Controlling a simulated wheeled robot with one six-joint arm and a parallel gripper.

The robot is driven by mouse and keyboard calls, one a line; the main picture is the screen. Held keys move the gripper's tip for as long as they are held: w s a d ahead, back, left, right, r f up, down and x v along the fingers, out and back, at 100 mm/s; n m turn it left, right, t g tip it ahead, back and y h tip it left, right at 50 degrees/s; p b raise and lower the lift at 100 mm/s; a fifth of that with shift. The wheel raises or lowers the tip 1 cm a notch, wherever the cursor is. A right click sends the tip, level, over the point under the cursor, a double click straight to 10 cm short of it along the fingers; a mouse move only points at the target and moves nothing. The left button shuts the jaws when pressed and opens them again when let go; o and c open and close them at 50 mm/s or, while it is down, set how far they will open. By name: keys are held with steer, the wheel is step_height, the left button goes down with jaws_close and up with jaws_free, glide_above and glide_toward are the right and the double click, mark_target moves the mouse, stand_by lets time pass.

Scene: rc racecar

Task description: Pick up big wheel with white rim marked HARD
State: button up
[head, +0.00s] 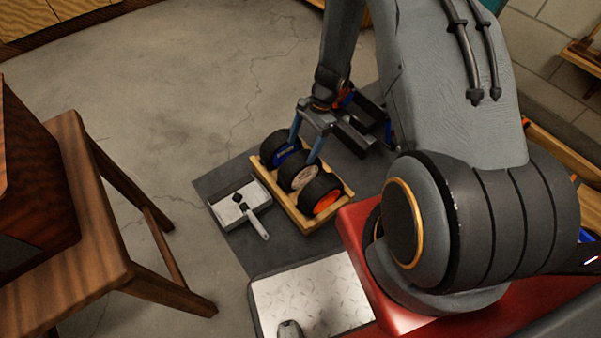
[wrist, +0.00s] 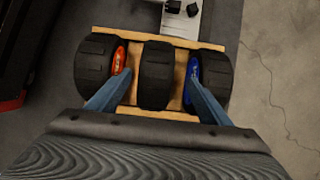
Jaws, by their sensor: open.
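The big wheel with the white rim (head: 305,177) stands upright in the middle of a wooden tray (head: 336,212); the lettering on its rim is too small to read. In the wrist view its black tyre (wrist: 155,76) shows tread-on and the rim is hidden. My gripper (head: 303,152) is open above the tray. In the wrist view the fingers of my gripper (wrist: 157,82) lie on either side of this tyre, with gaps to both sides. I cannot tell how far down they reach beside it.
A wheel with a blue rim (head: 285,155) and one with an orange-red rim (head: 325,202) flank it closely in the tray. A grey-white device (head: 233,205) lies beside the tray on the dark mat (head: 255,255). A wooden chair (head: 100,220) stands at left.

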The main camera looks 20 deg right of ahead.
mark_target(300, 157)
steer(key=shift+d+b+x, duration=0.15)
steer(key=shift+b+x, duration=0.5)
steer(key=shift+x, duration=0.75)
steer(key=shift+d+b+x, duration=0.15)
steer(key=shift+b+x, duration=0.45)
steer(key=shift+x, duration=0.75)
steer(key=shift+s, duration=0.15)
jaws_close()
